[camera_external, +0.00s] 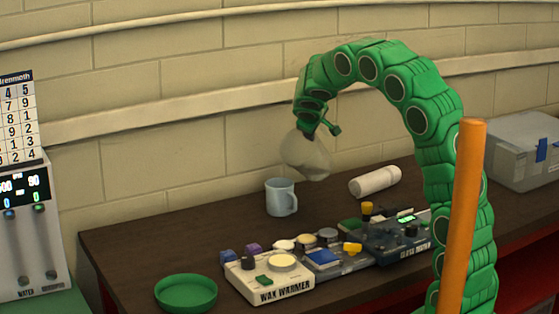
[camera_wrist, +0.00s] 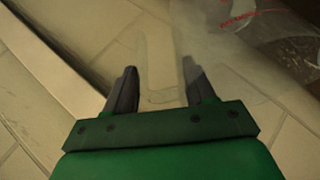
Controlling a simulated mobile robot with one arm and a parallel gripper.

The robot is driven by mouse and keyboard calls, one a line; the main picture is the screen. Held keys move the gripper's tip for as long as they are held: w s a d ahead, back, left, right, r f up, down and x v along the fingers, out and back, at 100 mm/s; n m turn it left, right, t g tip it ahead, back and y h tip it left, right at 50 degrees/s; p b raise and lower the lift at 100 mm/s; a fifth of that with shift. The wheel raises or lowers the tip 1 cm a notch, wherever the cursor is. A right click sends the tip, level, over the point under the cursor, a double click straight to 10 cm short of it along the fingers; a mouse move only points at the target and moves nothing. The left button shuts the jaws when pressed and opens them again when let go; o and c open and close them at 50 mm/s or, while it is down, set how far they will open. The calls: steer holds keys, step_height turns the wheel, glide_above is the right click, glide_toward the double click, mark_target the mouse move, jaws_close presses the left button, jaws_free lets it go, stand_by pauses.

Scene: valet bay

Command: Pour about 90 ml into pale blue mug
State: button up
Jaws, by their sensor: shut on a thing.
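The pale blue mug (camera_external: 280,198) stands upright on the dark bench, its handle to the right. My gripper (camera_external: 316,132) is above it and slightly right, shut on a clear jug (camera_external: 306,158). The jug hangs in the air over the mug's right side, apart from it, and looks tilted. In the wrist view, a pale see-through handle lies between my gripper's two dark fingers (camera_wrist: 163,92). Part of the clear jug (camera_wrist: 285,40) with red marks shows at the upper right. I cannot make out the liquid level, a stream, or the inside of the mug.
A green dish (camera_external: 186,293), a wax warmer (camera_external: 268,280) and other small devices (camera_external: 395,240) line the bench front. A white roll (camera_external: 375,181) lies right of the mug. A grey bin (camera_external: 520,150) stands at right, a dispenser (camera_external: 25,245) at left. An orange post (camera_external: 462,215) stands in front.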

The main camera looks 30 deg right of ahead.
mark_target(307, 137)
steer(key=shift+w+d+f+g+y+p, duration=0.2)
steer(key=shift+d+f+y, duration=0.2)
steer(key=shift+f, duration=0.3)
steer(key=shift+w+d+f+g+y+p, duration=0.1)
steer(key=shift+d+f+y+p, duration=0.2)
steer(key=shift+f, duration=0.4)
steer(key=shift+w+d+f+m+g+y+p, duration=0.2)
steer(key=shift+w+d+y+p, duration=0.15)
steer(key=shift+d, duration=0.25)
steer(key=shift+w+d+f+m+g+y+p, duration=0.15)
steer(key=shift+d+f+g+y+p, duration=0.1)
steer(key=shift+d+y, duration=0.25)
steer(key=shift+w+d+f+m+g+y+p, duration=0.15)
steer(key=shift+w+d+f+y+p, duration=0.15)
steer(key=shift+d, duration=0.35)
steer(key=shift+w+d+f+g+y+p, duration=0.15)
steer(key=shift+d+f+y+p, duration=0.1)
steer(key=shift+d+f+y, duration=0.15)
steer(key=shift+w+d+f+g+y+p, duration=0.15)
steer(key=shift+d+f+y+p, duration=0.1)
steer(key=shift+d+y, duration=0.2)
steer(key=shift+w+d+f+y, duration=0.1)
steer(key=shift+d+y, duration=0.15)
steer(key=shift+y, duration=0.05)
steer(key=shift+w+d+f+m+g+y+p, duration=0.25)
steer(key=shift+d+f+y+p, duration=0.1)
steer(key=shift+f+y+p, duration=0.15)
steer(key=shift+w+d+f+m+g+y+p, duration=0.15)
steer(key=shift+d+f+g+y+p, duration=0.1)
steer(key=shift+d+f+y+p, duration=0.2)
